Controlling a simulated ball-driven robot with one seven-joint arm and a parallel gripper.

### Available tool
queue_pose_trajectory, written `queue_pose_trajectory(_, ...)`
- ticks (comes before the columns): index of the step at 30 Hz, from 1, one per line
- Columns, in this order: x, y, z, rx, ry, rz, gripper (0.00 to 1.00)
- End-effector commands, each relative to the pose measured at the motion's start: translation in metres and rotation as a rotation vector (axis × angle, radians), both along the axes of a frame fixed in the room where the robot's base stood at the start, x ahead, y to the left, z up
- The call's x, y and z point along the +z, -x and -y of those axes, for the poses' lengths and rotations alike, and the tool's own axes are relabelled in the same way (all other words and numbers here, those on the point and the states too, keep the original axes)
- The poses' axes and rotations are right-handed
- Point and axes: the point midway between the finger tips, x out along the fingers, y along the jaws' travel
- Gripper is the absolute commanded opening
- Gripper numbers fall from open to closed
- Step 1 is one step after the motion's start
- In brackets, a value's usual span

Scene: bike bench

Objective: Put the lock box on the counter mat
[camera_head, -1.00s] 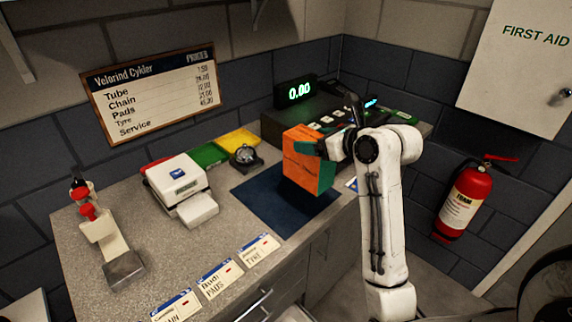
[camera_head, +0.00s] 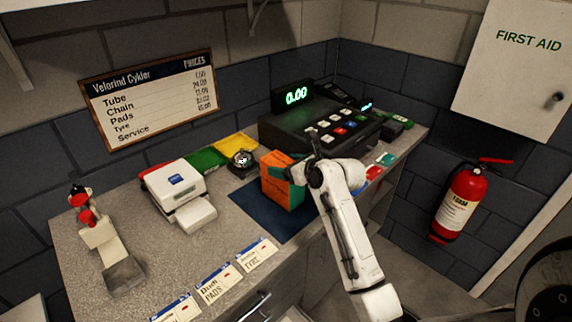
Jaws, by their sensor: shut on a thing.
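The orange lock box (camera_head: 280,188) is upright over the right part of the dark blue counter mat (camera_head: 255,213). Its lower edge looks at or very close to the mat; I cannot tell if it touches. The left and front parts of the mat are bare. The box hides the part behind it.
A cash register (camera_head: 325,130) stands close behind the box. A bell (camera_head: 242,160) and a white card terminal (camera_head: 180,190) stand to the left. Price cards (camera_head: 218,283) line the front edge. A fire extinguisher (camera_head: 460,200) hangs at right.

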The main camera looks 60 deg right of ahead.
Motion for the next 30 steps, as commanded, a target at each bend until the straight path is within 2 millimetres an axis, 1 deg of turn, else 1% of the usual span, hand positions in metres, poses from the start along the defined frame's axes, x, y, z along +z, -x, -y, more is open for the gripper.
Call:
queue_pose_trajectory(9, 0.000, 0.000, 0.000, 0.000, 0.002, 0.005, 0.00)
queue_pose_trajectory(10, -0.002, 0.000, 0.000, 0.001, 0.000, 0.002, 0.77)
queue_pose_trajectory(12, -0.002, 0.000, 0.000, 0.001, 0.000, 0.002, 0.84)
queue_pose_trajectory(17, -0.002, 0.000, 0.000, 0.001, 0.000, 0.002, 0.99)
queue_pose_trajectory(26, 0.000, 0.001, 0.000, 0.000, 0.001, 0.002, 1.00)
queue_pose_trajectory(30, 0.006, 0.015, -0.004, 0.001, -0.001, 0.003, 1.00)
